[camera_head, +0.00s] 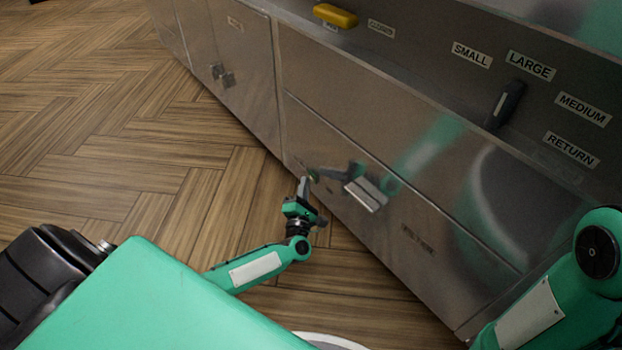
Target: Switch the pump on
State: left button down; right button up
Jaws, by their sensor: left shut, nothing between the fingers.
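My left gripper (304,186) is shut and empty, its fingertips pointing at the lower steel front of the frying range (330,130). A small round greenish knob or button (314,175) sits on that front, right beside the fingertips; I cannot tell whether they touch it. I cannot read any pump label there, and the fingers may cover part of it. The gripper's dark reflection shows in the steel to the right. My right arm comes in at the lower right, but its gripper is out of view.
A silver drawer handle (366,194) projects just right of the left gripper, with a dark "FILTER" label (418,240) farther right. Above are a yellow handle (335,16) and a black selector lever (506,104) among size labels. The wooden floor (110,130) at left is clear.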

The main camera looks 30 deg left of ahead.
pick_arm(q)
jog(key=shift+w, duration=0.1)
dwell(0.4)
jog(key=shift+w+d, duration=0.2)
jog(key=shift+w, duration=0.15)
jog(key=shift+s+a, duration=0.15)
jog(key=shift+s, duration=0.3)
